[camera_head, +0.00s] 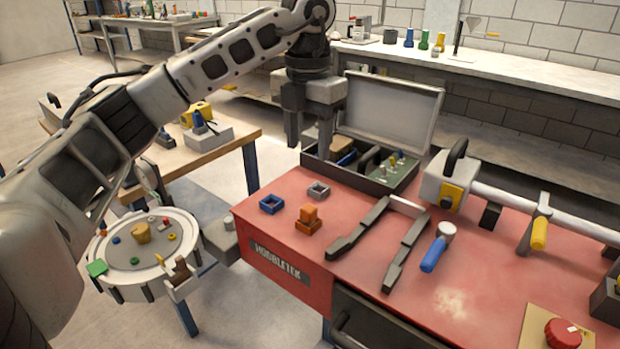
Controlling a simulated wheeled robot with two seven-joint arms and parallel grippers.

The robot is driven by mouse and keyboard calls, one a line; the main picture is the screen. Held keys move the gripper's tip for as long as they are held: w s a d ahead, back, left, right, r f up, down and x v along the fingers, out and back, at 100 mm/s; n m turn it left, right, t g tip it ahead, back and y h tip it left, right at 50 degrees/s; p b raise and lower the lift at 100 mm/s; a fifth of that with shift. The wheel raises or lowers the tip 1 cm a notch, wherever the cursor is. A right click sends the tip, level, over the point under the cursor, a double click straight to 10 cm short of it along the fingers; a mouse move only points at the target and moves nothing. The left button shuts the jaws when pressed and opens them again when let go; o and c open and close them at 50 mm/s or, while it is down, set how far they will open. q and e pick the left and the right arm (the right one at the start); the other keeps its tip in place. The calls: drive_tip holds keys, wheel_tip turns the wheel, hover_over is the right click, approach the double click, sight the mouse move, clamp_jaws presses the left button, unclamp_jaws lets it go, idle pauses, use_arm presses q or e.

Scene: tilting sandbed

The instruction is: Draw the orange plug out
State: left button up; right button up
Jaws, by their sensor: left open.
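The orange plug (309,212) stands upright in a square orange socket (308,227) on the left part of the red bench top (300,255). A blue square socket (271,204) and a grey square socket (318,190) lie near it, with no plug visible in either. My left gripper (308,148) is open, pointing down, behind and above the plug and apart from it, close to the left end of the open case. Its jaws hold nothing that I can see. My right gripper is out of view.
An open dark case (357,181) with its lid raised stands behind the sockets. A round tray (125,276) stands left of the bench.

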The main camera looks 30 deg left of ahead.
sight(309, 207)
use_arm(q)
wheel_tip(309, 207, down, 14)
drive_tip(key=shift+f, duration=0.15)
idle(0.3)
drive_tip(key=c, duration=1.1)
